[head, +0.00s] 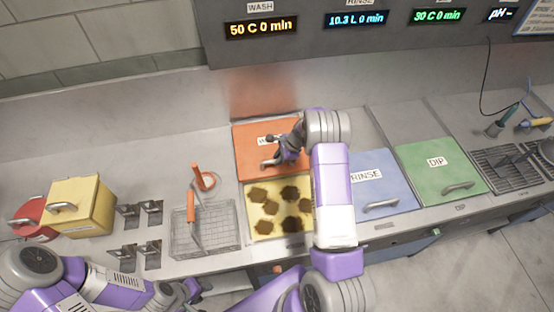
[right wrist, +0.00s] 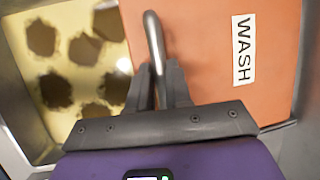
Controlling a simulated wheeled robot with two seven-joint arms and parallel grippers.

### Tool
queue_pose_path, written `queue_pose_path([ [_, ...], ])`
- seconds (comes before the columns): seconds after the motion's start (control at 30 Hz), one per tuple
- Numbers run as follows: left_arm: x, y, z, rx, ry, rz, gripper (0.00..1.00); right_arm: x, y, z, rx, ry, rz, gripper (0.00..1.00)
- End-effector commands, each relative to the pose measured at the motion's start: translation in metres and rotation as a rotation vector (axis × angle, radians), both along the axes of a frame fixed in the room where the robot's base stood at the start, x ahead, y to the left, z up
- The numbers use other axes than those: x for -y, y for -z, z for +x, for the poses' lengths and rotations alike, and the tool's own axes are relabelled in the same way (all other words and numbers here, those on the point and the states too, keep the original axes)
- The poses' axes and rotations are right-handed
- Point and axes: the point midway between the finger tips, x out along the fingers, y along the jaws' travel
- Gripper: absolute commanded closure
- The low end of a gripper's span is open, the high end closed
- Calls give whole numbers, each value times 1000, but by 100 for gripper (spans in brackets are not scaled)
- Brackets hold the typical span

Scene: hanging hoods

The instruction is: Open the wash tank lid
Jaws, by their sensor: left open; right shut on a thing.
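The orange wash tank lid (head: 255,135), labelled WASH, covers the back part of the tank in the head view. The front part of the wash tank (head: 262,232) is uncovered, showing yellow liquid with several brown patches. My right gripper (head: 272,161) is shut on the lid's metal bar handle. The right wrist view shows the fingers (right wrist: 158,85) around the handle (right wrist: 155,40), with the lid (right wrist: 200,50) at right and the open tank (right wrist: 75,80) at left. My left gripper (head: 188,290) is open and empty, low in front of the counter, partly hidden by my arm.
A wire basket (head: 183,240) with an orange handle stands left of the tank. A yellow box (head: 85,205) and a red lid (head: 32,218) are further left. The blue RINSE lid (head: 372,178) and green DIP lid (head: 437,167) are closed at right. A display panel (head: 300,40) hangs above.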

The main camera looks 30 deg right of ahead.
Motion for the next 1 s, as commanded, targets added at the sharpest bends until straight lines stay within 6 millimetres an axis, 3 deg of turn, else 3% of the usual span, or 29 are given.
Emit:
queue_pose_path([
  [0.07, 0, 0, 0, 0, 0, 0, 57, 0, -1, 0, 0, 1, 1, 100],
  [0.1, 0, 0, 0, 0, 0, 0, 57, -1, -1, 0, 0, 0, 1, 78],
  [0.27, 0, 0, 0, 0, 0, 0, 57, -1, 0, 0, 0, 0, 0, 56],
  [0.57, 0, 0, 0, 0, 0, 0, 57, 0, -2, 0, 0, -1, -1, 56],
  [1.0, 0, 2, 0, 0, 0, 0, 57, 19, -60, -19, 2, 0, -2, 56],
])
